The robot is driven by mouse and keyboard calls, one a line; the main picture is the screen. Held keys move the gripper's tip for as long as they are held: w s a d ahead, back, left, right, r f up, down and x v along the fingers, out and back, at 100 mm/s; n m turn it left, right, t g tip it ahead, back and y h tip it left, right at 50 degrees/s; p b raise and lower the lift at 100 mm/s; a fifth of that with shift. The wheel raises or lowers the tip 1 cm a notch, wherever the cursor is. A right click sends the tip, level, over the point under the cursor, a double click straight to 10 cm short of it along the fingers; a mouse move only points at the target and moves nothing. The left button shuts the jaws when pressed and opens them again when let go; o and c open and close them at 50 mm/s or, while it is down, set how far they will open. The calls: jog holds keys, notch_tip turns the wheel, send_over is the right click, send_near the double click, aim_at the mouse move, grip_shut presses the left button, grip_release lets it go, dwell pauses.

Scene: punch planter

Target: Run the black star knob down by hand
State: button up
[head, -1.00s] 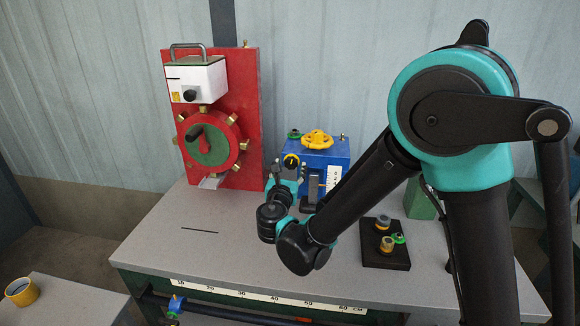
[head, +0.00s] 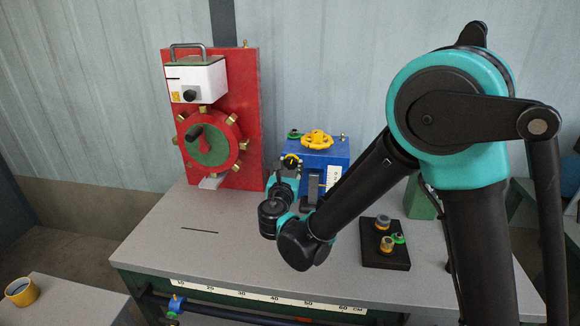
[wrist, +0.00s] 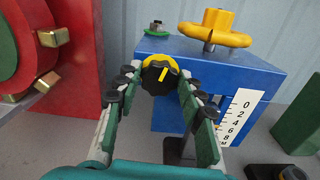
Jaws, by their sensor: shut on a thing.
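The black star knob (wrist: 158,76) is on the near face of the blue box (wrist: 200,62), with a yellow pointer mark across its front and yellow showing behind its upper rim. My gripper (wrist: 160,82) has its two green-padded fingers on either side of the knob and is shut on it. In the head view my gripper (head: 287,172) reaches the left part of the blue box (head: 326,163), and the knob (head: 291,160) is partly hidden by the fingers.
A yellow handwheel (head: 317,139) and a small green knob (head: 294,134) sit on top of the box. A red panel (head: 244,110) stands close on the left. A black block with knobs (head: 386,258) lies at right. The table's front left is clear.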

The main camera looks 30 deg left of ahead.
jog(key=m, duration=0.5)
dwell(0.3)
jog(key=o, duration=1.2)
jog(key=shift+c, duration=0.2)
jog(key=shift+s+d, duration=0.1)
jog(key=v, duration=1.1)
jog(key=shift+s, duration=0.35)
jog(key=shift+d, duration=0.1)
jog(key=v, duration=1.2)
